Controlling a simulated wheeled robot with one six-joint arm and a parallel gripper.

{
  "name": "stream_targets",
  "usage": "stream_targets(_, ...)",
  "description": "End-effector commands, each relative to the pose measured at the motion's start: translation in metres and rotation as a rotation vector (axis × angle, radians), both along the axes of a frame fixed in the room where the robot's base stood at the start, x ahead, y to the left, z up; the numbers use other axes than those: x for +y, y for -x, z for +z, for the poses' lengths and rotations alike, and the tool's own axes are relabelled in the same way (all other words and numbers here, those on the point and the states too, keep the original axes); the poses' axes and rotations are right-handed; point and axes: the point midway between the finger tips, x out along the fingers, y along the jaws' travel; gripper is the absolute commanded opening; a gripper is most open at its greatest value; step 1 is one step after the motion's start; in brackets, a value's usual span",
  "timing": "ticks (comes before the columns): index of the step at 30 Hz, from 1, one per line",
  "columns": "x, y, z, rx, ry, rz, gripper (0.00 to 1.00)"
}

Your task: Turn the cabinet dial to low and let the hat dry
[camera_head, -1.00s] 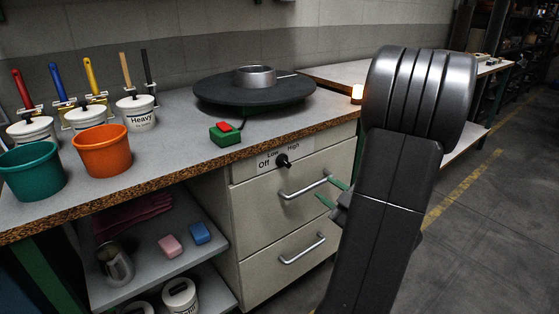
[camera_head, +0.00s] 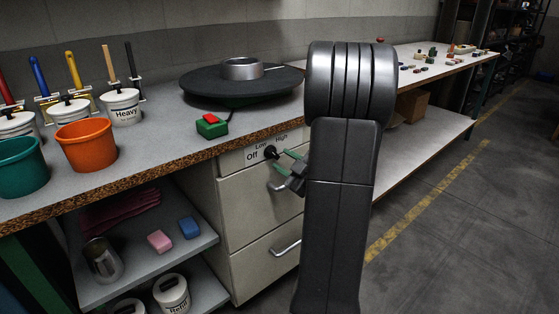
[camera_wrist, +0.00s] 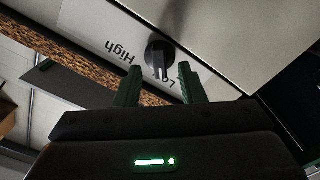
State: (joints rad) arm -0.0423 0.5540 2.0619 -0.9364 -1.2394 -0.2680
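The black cabinet dial (camera_head: 270,152) sits on a white label reading Off, Low and High, above the top drawer. In the wrist view the dial (camera_wrist: 158,55) lies just beyond and between the green fingertips, and its pointer is toward the partly covered Low mark. My gripper (camera_head: 284,163) is close in front of the dial, with its fingers apart; it also shows in the wrist view (camera_wrist: 162,80). No contact with the dial is visible. A grey ring-shaped piece (camera_head: 241,68) rests on the round dark plate (camera_head: 200,84) on the bench. No hat is recognizable.
A green box with a red button (camera_head: 212,125) sits near the bench edge. Drawer handles (camera_head: 286,246) stick out below the dial. Orange (camera_head: 85,148) and teal (camera_head: 20,170) buckets stand at the left. Open floor (camera_head: 450,220) lies to the right.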

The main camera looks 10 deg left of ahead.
Motion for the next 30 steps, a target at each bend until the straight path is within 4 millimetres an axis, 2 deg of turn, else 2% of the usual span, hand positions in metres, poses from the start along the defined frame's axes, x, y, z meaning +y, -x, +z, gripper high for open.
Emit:
stream_targets(6, 0.018, -0.014, 0.0, 0.0, -0.001, 0.001, 0.36)
stream_targets(17, 0.022, -0.017, 0.0, 0.001, -0.001, -0.001, 0.36)
stream_targets(21, 0.022, -0.017, 0.0, 0.001, -0.001, -0.001, 0.09)
stream_targets(23, 0.022, -0.017, 0.0, 0.001, -0.001, -0.001, 0.0)
stream_targets(30, 0.022, -0.017, 0.0, 0.042, -0.033, 0.0, 0.0)
